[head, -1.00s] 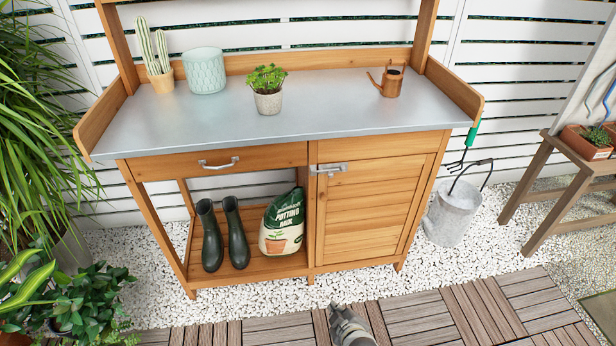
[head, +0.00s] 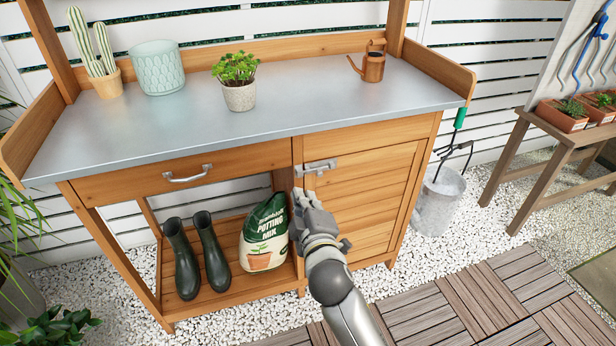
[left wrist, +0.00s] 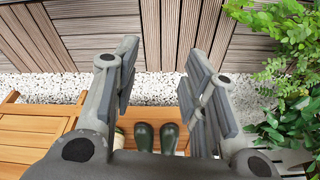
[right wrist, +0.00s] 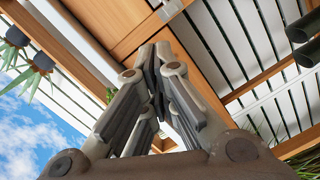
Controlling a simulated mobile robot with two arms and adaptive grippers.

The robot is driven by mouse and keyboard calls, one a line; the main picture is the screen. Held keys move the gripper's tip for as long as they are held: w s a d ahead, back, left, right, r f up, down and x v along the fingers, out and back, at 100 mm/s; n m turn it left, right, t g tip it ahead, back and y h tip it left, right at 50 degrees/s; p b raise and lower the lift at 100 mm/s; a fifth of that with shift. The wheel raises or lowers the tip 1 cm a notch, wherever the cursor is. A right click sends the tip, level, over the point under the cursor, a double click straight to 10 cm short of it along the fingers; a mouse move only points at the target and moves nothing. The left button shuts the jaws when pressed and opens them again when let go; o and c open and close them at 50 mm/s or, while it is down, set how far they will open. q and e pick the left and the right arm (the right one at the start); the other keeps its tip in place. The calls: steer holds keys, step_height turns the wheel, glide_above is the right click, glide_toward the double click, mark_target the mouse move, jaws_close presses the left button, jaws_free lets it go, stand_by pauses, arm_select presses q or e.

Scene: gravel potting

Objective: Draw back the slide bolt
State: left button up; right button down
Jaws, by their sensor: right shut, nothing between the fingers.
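The metal slide bolt (head: 319,167) sits near the top left corner of the closed wooden cabinet door (head: 375,200) under the bench. My right gripper (head: 304,196) is just below the bolt's left part, its fingers pointing up toward it. In the right wrist view the fingers of my right gripper (right wrist: 157,52) are together with nothing between them. A pale metal part of the bolt (right wrist: 168,10) shows past the fingertips there; whether they touch it I cannot tell. My left gripper (left wrist: 158,62) is open and empty in the left wrist view, and out of the head view.
The potting bench (head: 250,125) carries a cactus pot (head: 106,84), a mint planter (head: 158,72), a small plant (head: 239,95) and a copper watering can (head: 373,66). Boots (head: 212,255) and a potting mix bag (head: 262,245) stand on the lower shelf. A metal bucket (head: 438,205) stands right of the cabinet.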

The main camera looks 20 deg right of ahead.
mark_target(317, 163)
steer(key=shift+w, duration=0.1)
steer(key=w+d+f, duration=0.1)
steer(key=w, duration=0.2)
steer(key=w+d+b, duration=0.1)
steer(key=w, duration=0.2)
steer(key=w+d+f+b, duration=0.1)
steer(key=w, duration=0.3)
steer(key=shift+w+d+f, duration=0.1)
steer(key=shift+d+f, duration=0.15)
steer(key=shift+f, duration=0.1)
arm_select(q)
step_height(317, 163, up, 7)
steer(key=w, duration=0.1)
steer(key=shift+w, duration=0.2)
arm_select(e)
steer(key=shift+d+f, duration=0.15)
steer(key=shift+d, duration=0.25)
arm_select(q)
steer(key=shift+r, duration=0.15)
arm_select(e)
steer(key=shift+d, duration=0.1)
arm_select(q)
step_height(317, 163, down, 7)
steer(key=s+p, duration=0.1)
steer(key=shift+r+p, duration=0.2)
steer(key=shift+p, duration=0.2)
arm_select(e)
steer(key=d, duration=0.3)
steer(key=shift+w, duration=0.1)
